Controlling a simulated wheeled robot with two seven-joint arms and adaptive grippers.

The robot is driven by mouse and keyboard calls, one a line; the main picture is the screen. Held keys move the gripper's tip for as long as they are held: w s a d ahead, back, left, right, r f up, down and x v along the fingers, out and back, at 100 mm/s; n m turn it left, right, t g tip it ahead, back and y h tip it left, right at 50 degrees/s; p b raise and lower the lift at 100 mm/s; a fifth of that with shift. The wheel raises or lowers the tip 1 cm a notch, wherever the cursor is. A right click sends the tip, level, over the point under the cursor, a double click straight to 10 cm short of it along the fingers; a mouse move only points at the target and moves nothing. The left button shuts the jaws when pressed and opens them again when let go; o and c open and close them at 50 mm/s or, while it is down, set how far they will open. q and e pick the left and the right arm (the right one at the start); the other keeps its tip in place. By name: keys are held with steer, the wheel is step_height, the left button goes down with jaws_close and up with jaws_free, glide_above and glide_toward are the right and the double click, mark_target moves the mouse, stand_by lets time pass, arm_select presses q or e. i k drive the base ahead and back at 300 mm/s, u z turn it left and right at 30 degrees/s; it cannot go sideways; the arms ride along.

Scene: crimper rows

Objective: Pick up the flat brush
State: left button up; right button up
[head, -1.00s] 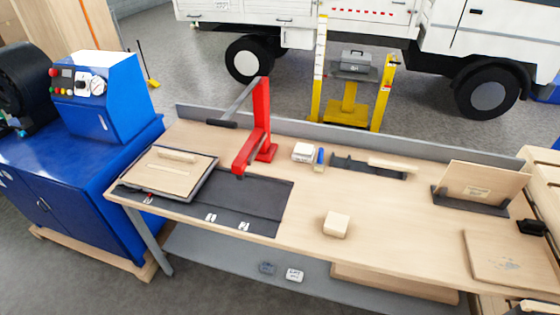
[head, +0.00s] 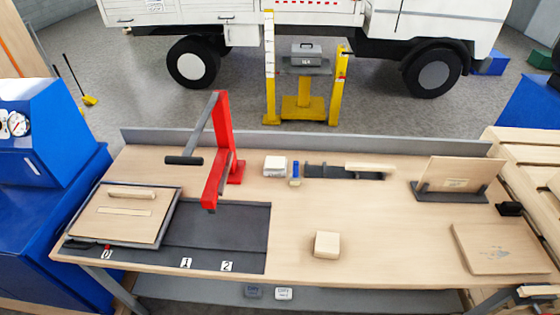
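A small item with a blue upper part and a tan lower end (head: 295,173) lies on the bench beside a white box. It may be the flat brush, but it is too small to be sure. A pale wooden bar (head: 368,167) lies on a dark holder to its right; I cannot tell whether it is a brush handle. Neither of my grippers is in view.
The workbench (head: 380,225) has a red press (head: 222,150), a white box (head: 275,166), a wooden block (head: 327,245), a dark mat (head: 215,225) and a framed board (head: 125,212). An upright panel (head: 460,178) and a flat board (head: 500,248) are at right. The middle is mostly clear.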

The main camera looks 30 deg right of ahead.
mark_target(295, 177)
steer(key=i, duration=0.55)
steer(key=z, duration=2.45)
